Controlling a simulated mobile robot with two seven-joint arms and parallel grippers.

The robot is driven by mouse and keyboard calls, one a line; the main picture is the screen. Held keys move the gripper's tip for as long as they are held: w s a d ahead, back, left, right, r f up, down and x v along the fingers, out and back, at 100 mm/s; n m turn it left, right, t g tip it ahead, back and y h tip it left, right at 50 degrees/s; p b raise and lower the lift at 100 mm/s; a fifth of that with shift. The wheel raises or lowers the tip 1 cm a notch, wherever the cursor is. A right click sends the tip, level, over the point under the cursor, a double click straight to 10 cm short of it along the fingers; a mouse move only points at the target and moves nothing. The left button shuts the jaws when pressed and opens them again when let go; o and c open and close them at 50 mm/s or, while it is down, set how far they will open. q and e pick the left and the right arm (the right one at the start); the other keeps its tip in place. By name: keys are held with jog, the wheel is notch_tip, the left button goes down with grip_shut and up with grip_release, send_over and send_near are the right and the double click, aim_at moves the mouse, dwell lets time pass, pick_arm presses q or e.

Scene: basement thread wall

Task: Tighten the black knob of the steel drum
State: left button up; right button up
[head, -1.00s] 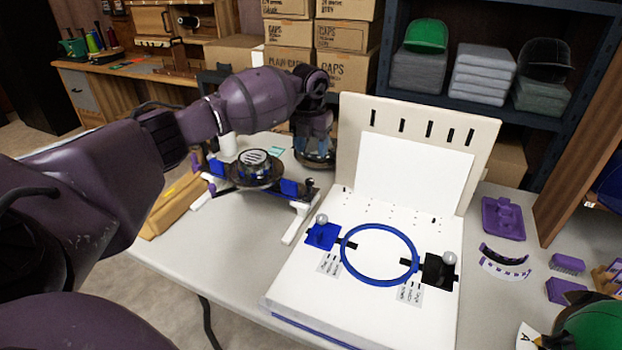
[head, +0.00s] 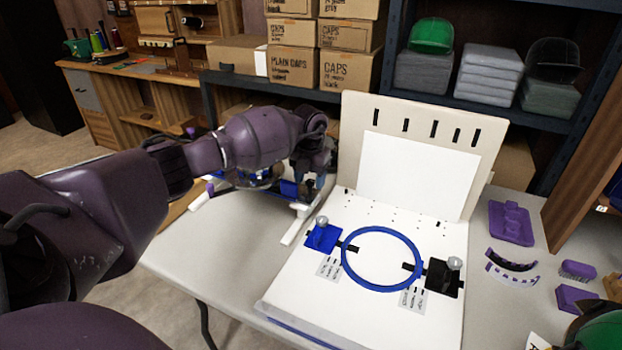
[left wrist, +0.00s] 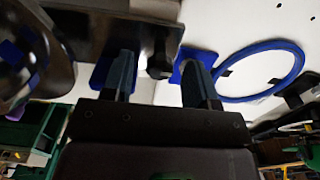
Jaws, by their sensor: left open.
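The steel drum sits on a dark stand with white feet (head: 296,224) at the left of the table, and my left arm hides most of it in the head view. In the left wrist view a curved metal part, likely the drum (left wrist: 32,62), shows at the left edge. A black knob (left wrist: 159,60) on a dark bar stands between the fingers of my left gripper (left wrist: 157,72). The fingers are open, one on each side, with gaps visible; I cannot tell the depth between them. In the head view this gripper (head: 309,186) is low beside the stand. My right gripper is out of view.
A white board with a blue hoop (head: 382,258), a blue clamp (head: 322,237) and a black clamp (head: 443,277) lies close to the right of the stand. Purple pieces (head: 511,222) lie at the table's right. Bare table (head: 225,240) is in front of the stand.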

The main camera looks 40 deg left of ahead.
pick_arm(q)
jog(key=shift+c, duration=0.3)
jog(key=c, duration=0.9)
jog(key=shift+o, duration=0.2)
